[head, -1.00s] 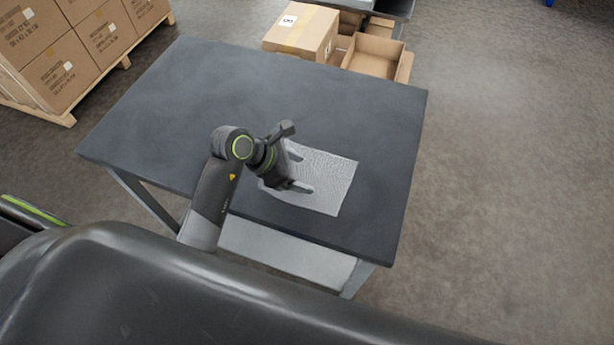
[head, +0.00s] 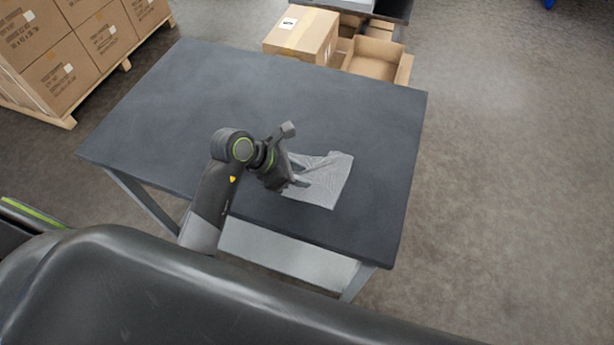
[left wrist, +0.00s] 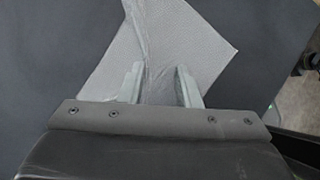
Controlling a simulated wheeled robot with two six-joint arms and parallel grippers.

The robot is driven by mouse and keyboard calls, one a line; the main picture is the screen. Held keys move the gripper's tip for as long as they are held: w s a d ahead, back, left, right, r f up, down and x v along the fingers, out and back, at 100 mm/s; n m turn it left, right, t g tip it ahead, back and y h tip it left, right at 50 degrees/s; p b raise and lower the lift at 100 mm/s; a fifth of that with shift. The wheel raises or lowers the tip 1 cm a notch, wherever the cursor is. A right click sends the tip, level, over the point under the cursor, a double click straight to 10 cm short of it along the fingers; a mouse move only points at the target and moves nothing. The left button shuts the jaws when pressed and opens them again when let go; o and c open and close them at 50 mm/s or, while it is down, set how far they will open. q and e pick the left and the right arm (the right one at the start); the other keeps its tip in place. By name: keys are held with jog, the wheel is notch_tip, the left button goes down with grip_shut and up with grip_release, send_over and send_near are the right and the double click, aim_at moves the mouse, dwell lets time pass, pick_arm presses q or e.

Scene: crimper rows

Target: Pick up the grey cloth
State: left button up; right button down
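The grey cloth (head: 325,183) lies near the front edge of the dark table, right of the middle. It is creased and drawn together on its left side. My left gripper (head: 302,173) is low over that left side, with its fingers partly closed and a gap between them. In the left wrist view, the cloth (left wrist: 185,45) spreads beyond the fingers, and a fold runs down between the two fingertips (left wrist: 160,72). The gripper hides part of the cloth's near side. I cannot tell whether both fingers press on the fold. My right gripper is in neither view.
The dark table top (head: 200,110) is otherwise bare, with free room left of and behind the cloth. Beyond its back edge are a closed carton (head: 300,35) and an open carton (head: 375,60). Stacked boxes (head: 75,50) stand on a pallet at the far left.

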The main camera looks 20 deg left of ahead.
pick_arm(q)
grip_shut()
notch_tip(320, 180, up, 12)
jog(key=p, duration=0.9)
